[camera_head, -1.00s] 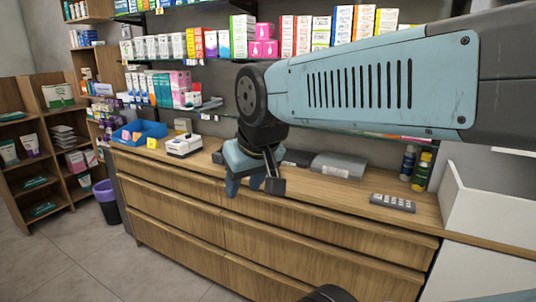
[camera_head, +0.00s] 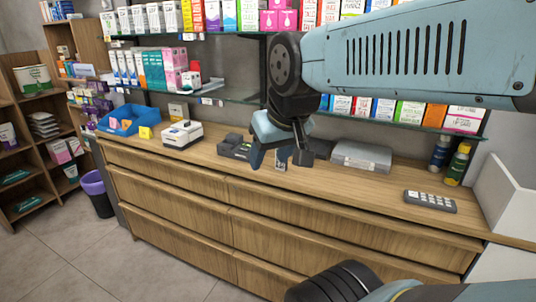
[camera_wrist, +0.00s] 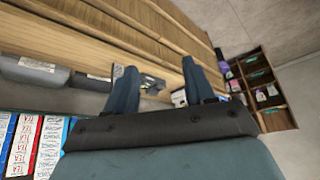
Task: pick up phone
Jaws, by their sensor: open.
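A dark desk phone (camera_head: 236,147) with keys appears to lie on the wooden counter (camera_head: 345,188), left of my gripper in the head view. It also seems to show in the wrist view (camera_wrist: 151,84), in the gap between the fingers and beyond them, partly hidden. My gripper (camera_head: 280,162) is open and hangs in front of the counter's back part, fingers pointing down. In the wrist view, both fingers of my gripper (camera_wrist: 158,68) stand apart with nothing held. I cannot tell the exact height of the fingers above the counter.
A white device (camera_head: 182,135) and a blue tray (camera_head: 132,120) stand to the left. A grey box (camera_head: 361,156), a dark keypad (camera_head: 430,201) and bottles (camera_head: 457,164) are to the right. Shelves of boxes hang behind my arm. A purple bin (camera_head: 97,192) stands on the floor.

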